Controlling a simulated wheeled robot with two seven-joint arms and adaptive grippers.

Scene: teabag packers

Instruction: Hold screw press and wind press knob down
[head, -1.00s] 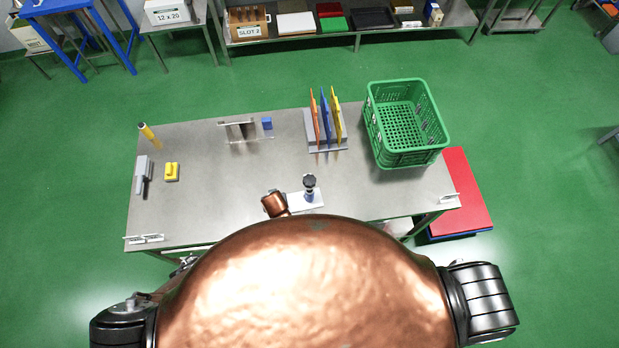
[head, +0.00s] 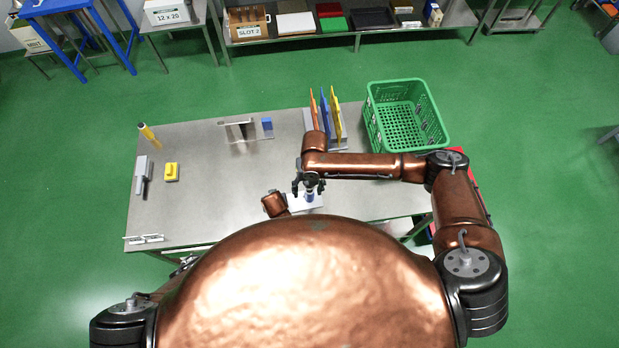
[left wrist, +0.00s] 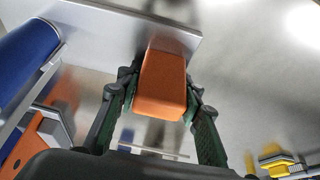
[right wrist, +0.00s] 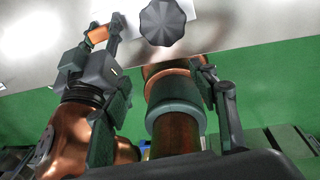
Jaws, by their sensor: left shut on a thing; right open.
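The screw press stands near the table's front edge; its white base (head: 317,203) shows in the head view below my right gripper (head: 309,186). Its dark ridged knob (right wrist: 163,22) shows in the right wrist view, just beyond my open right fingertips; I cannot tell if they touch it. My left gripper (left wrist: 160,95) is shut on an orange block (left wrist: 162,82) beside the light plate, apparently the press's grip part. That block also shows in the right wrist view (right wrist: 97,35). In the head view my left wrist is left of the press and its fingers are hidden.
A rack with orange, blue and yellow boards (head: 326,115) stands behind my right forearm. A green crate (head: 405,120) is at the back right of the table (head: 215,185). A yellow block (head: 171,172) and a grey tool (head: 141,175) lie left. The left-middle tabletop is clear.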

